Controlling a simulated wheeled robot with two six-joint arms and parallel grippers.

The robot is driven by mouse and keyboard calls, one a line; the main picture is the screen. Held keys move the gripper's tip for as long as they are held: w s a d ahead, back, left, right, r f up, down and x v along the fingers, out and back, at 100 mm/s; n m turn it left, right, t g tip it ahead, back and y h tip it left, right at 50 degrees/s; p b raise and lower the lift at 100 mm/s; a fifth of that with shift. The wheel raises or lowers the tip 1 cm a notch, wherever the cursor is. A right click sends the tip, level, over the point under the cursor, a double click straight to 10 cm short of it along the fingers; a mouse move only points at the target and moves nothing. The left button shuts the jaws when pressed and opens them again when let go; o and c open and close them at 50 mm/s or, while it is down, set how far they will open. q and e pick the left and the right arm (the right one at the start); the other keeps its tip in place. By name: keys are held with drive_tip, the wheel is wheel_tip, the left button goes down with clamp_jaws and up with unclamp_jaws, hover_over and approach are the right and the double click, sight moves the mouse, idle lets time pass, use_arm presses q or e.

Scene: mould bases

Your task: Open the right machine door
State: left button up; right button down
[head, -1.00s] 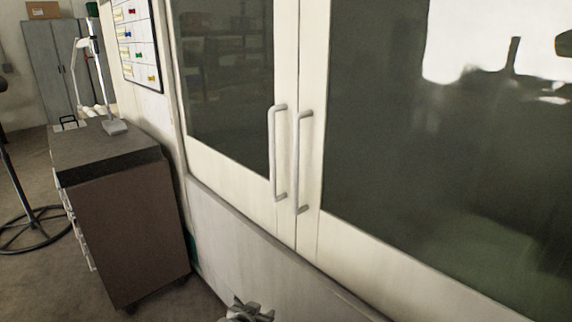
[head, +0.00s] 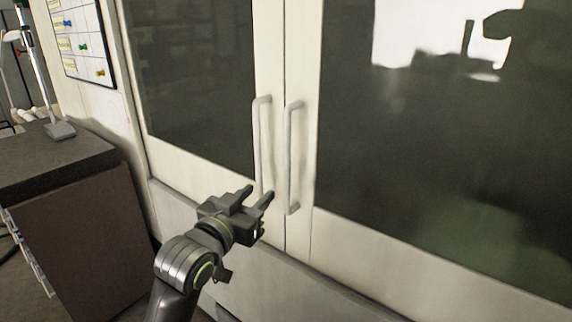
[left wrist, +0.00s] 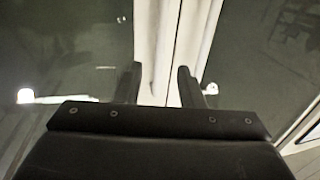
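The right machine door (head: 318,232) has a pale frame, a large dark window and a vertical white handle (head: 294,158) near the door seam. The left door has a matching handle (head: 260,140) just beside it. Both doors look closed. My left gripper (head: 259,194) is open and empty, in front of the lower end of the left door's handle, which it partly hides. In the left wrist view its two fingers (left wrist: 160,84) stand apart with the pale door frames (left wrist: 168,50) beyond them. My right gripper is not in view.
A dark brown cabinet (head: 85,235) with a lamp base (head: 60,130) on top stands at the left. A whiteboard (head: 78,38) hangs on the machine's side wall. The floor is mostly out of view.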

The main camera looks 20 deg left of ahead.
sight(285, 167)
use_arm(q)
drive_tip(key=w+p, duration=0.1)
drive_tip(key=w, duration=0.4)
drive_tip(key=w+d, duration=0.1)
drive_tip(key=w, duration=0.3)
drive_tip(key=w+d+p, duration=0.1)
drive_tip(key=w, duration=0.4)
drive_tip(key=shift+w+p, duration=0.3)
drive_tip(key=shift+w, duration=0.05)
drive_tip(key=shift+c, duration=0.6)
clamp_jaws()
drive_tip(key=shift+f, duration=0.1)
